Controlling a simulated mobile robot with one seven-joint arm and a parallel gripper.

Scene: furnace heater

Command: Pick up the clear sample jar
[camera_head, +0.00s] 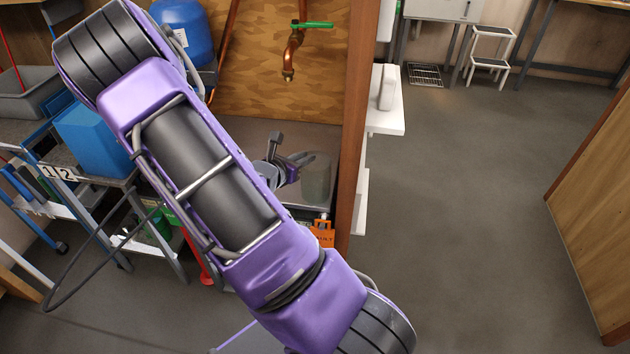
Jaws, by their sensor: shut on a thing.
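The clear sample jar (318,182) is a see-through, greyish cylinder. It is upright at the right end of the dark counter, close to the wooden post. My gripper (304,166) reaches it from the left, with its fingers at the jar's upper left side, and is shut on it. My purple arm crosses the view and hides much of the counter. I cannot tell whether the jar's base touches the counter.
A copper tap with a green handle (311,25) hangs above the counter. The wooden post (352,120) stands just right of the jar. An orange tag (323,233) hangs below. A cart with a blue bin (95,140) is at left. The floor at right is clear.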

